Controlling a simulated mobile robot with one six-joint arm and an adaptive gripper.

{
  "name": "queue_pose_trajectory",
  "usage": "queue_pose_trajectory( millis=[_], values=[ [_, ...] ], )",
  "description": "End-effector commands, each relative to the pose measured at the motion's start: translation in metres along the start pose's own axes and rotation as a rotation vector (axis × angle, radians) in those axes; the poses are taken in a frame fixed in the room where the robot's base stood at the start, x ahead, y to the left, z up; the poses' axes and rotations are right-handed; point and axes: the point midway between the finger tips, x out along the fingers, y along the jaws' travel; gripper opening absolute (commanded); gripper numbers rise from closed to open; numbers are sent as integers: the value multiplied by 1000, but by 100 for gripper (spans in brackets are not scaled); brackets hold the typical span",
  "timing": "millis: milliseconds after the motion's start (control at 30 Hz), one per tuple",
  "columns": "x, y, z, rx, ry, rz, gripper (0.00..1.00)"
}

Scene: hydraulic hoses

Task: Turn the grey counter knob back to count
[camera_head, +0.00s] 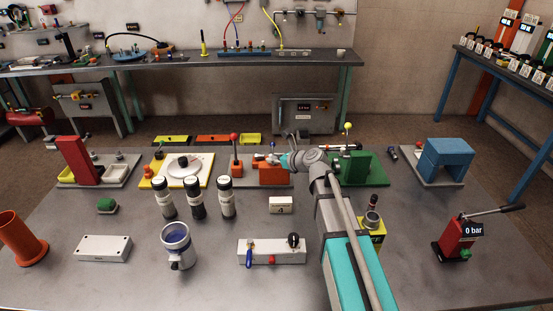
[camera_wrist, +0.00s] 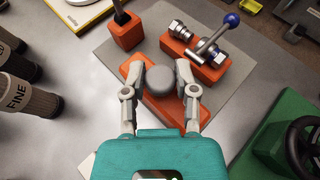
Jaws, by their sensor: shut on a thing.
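The grey knob (camera_wrist: 160,81) is round and sits over an orange block (camera_wrist: 180,112) in the wrist view. My gripper (camera_wrist: 160,76) has one finger on each side of the knob and is shut on it. In the head view my gripper (camera_head: 274,160) is at the orange block (camera_head: 272,176), and my arm reaches in from the right. The knob cannot be made out clearly there. I cannot tell from these frames which way the knob is turned.
A blue-tipped lever (camera_wrist: 218,33) stands close beyond the knob, on an orange body with metal fittings. A red-topped lever (camera_head: 234,153) is to the left. A green block with a handwheel (camera_head: 358,168) is to the right.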

Motion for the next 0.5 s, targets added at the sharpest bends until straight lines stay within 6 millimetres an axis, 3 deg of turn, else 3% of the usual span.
queue_pose_trajectory(
  millis=[500],
  values=[
    [4, -4, 3, -99, -4, 245, 0]
  ],
)
